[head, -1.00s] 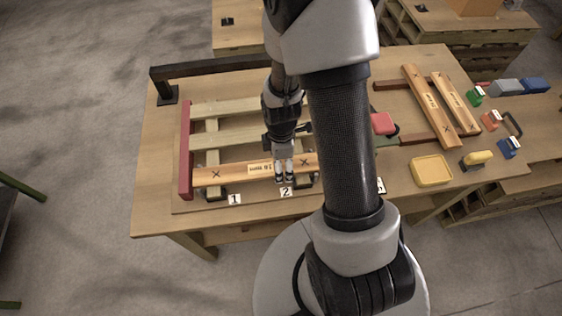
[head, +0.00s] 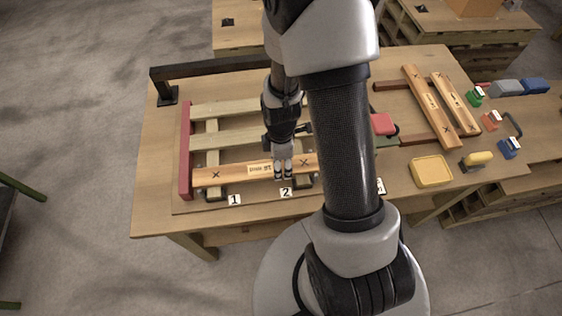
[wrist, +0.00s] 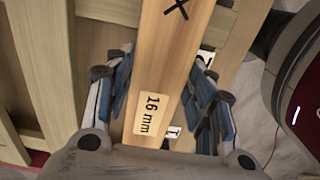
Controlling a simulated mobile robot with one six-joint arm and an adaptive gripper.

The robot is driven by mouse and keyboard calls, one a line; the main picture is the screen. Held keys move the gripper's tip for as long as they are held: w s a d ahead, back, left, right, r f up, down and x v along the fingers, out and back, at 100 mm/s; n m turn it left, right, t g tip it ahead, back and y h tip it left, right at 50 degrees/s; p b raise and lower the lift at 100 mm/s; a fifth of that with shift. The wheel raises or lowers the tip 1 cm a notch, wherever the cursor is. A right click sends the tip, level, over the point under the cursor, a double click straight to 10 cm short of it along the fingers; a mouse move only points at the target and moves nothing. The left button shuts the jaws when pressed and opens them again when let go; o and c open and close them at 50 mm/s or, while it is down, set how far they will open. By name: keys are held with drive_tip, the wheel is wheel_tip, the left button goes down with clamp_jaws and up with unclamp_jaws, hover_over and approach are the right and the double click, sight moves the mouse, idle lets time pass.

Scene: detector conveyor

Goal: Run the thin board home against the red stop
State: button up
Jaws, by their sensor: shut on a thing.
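The thin board (head: 230,174) is a long orange-brown plank with black X marks and a label. It lies across the pale slatted frame, along its near side. The label reads 16 mm in the wrist view, where the board (wrist: 160,70) runs between my fingers. My gripper (head: 283,175) is shut on the board right of its label, with fingers (wrist: 160,98) on both long sides. The red stop (head: 185,150) is an upright bar at the frame's left end. The board's left end is at or very near it; I cannot tell whether they touch.
Pale slats (head: 235,139) lie behind the board. A black bar (head: 215,66) stands at the back left. Two more marked boards (head: 432,107) lie at right, near a yellow tray (head: 432,171) and several small coloured items. My arm hides the table's middle.

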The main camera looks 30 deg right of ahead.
drive_tip(key=shift+w+a, duration=0.15)
drive_tip(key=shift+a, duration=0.5)
drive_tip(key=o, duration=1.3)
drive_tip(key=shift+c, duration=0.2)
wheel_tip(320, 180, up, 12)
